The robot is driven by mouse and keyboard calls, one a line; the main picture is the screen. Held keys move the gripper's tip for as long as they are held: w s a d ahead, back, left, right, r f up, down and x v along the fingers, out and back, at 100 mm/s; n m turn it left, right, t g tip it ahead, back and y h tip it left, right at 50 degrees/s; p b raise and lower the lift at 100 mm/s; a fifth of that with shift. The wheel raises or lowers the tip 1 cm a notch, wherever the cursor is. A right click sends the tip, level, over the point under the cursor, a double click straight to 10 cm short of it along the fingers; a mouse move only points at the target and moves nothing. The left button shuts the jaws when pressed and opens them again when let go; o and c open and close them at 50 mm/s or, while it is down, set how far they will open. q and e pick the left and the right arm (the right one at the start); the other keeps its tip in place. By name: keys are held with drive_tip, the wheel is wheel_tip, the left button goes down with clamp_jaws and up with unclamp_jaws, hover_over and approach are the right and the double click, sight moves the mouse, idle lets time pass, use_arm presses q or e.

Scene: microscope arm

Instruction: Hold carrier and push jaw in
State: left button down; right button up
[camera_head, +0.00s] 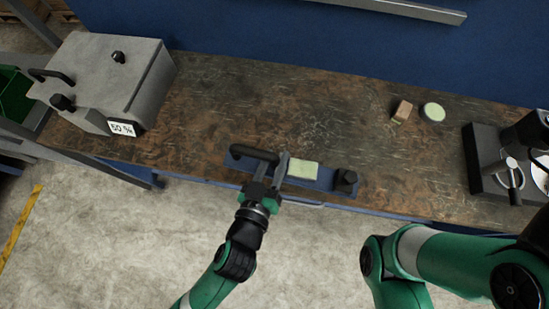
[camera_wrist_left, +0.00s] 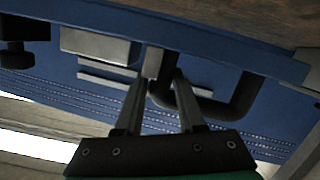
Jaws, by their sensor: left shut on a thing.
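The carrier (camera_head: 323,182) is a long blue plate lying along the table's front edge; it also shows in the left wrist view (camera_wrist_left: 225,75). A black handle (camera_head: 238,150) stands at its left end and a black knob (camera_head: 345,178) at its right end. A pale green block (camera_head: 303,170) sits on it, grey in the left wrist view (camera_wrist_left: 95,45). A small grey piece, perhaps the jaw (camera_wrist_left: 153,62), stands close beside the block. My left gripper (camera_head: 267,170) is shut, apparently on the handle's inner end (camera_wrist_left: 160,92); the fingers partly hide the contact. My right gripper is out of view.
A grey box marked 50 % (camera_head: 105,75) stands at the table's left. A tan block (camera_head: 402,111) and a pale round disc (camera_head: 433,111) lie at the back right. A dark device (camera_head: 485,160) stands at the right. The middle of the table (camera_head: 270,110) is clear.

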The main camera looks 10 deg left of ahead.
use_arm(q)
drive_tip(key=shift+w+a+f+b, duration=0.15)
drive_tip(key=shift+w+f+b, duration=1.2)
drive_tip(key=shift+w, duration=0.25)
drive_tip(key=shift+w+a+f+b, duration=0.1)
drive_tip(key=shift+w+f+b, duration=1.2)
drive_tip(key=shift+w, duration=0.3)
drive_tip(key=shift+w+a+f+b, duration=0.15)
drive_tip(key=shift+w+f+b, duration=1.2)
drive_tip(key=shift+w, duration=0.25)
drive_tip(key=shift+w+f, duration=0.2)
drive_tip(key=shift+w, duration=0.15)
drive_tip(key=shift+f+b, duration=0.55)
drive_tip(key=shift+b, duration=0.15)
drive_tip(key=shift+a+f, duration=0.1)
drive_tip(key=shift+f, duration=0.15)
